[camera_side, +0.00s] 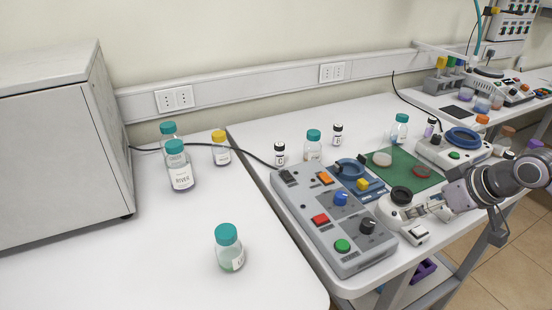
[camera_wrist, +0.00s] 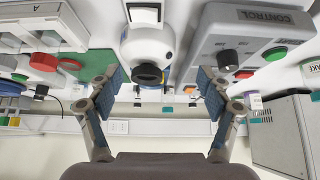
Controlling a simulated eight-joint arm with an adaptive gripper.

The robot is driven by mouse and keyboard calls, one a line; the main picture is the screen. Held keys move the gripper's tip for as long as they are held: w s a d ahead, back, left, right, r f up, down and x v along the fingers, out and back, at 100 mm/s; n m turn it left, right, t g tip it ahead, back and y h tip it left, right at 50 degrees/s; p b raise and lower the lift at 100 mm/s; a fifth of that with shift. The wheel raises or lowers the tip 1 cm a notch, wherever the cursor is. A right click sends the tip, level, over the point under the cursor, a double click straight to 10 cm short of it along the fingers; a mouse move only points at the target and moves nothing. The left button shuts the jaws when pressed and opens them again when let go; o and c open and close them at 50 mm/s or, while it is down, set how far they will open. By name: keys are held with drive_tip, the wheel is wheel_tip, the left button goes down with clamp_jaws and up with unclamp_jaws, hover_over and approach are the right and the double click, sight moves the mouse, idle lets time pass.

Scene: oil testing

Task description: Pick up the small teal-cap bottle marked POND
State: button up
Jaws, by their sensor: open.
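Several teal-cap bottles show in the side view, and no label reads clearly as POND. One teal-cap bottle (camera_side: 313,145) stands behind the grey control box. Another (camera_side: 400,128) stands at the back by the green mat. Two stand together on the left bench; the front one (camera_side: 180,166) appears to read RIVER. One more (camera_side: 229,248) stands alone at the front, its label turned mostly away. My gripper (camera_side: 428,211) is over the right bench beside a small white device with a black top. In the wrist view my gripper (camera_wrist: 160,85) is open, with nothing between its fingers.
The grey control box (camera_side: 330,215) with coloured knobs lies left of my gripper. The white device (camera_side: 397,211) is close by. A yellow-cap bottle (camera_side: 220,149) and small black-cap vials (camera_side: 280,153) stand farther back. A large grey cabinet (camera_side: 60,150) fills the left. The left bench front is mostly clear.

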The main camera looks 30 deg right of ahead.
drive_tip(key=w+r+m+g, duration=0.1)
drive_tip(key=w+r+m, duration=0.1)
drive_tip(key=w+r, duration=0.6)
drive_tip(key=m+g+h, duration=0.3)
drive_tip(key=m, duration=0.5)
approach(312, 135)
drive_tip(key=x, duration=0.5)
drive_tip(key=shift+d+f, duration=0.15)
drive_tip(key=shift+d, duration=0.05)
drive_tip(key=shift+w+f+h, duration=0.3)
drive_tip(key=shift+f, duration=0.2)
drive_tip(key=x, duration=0.5)
drive_tip(key=shift+f, duration=0.15)
drive_tip(key=shift+x, duration=2.55)
drive_tip(key=shift+d, duration=0.15)
drive_tip(key=c, duration=1.5)
drive_tip(key=shift+o, duration=0.2)
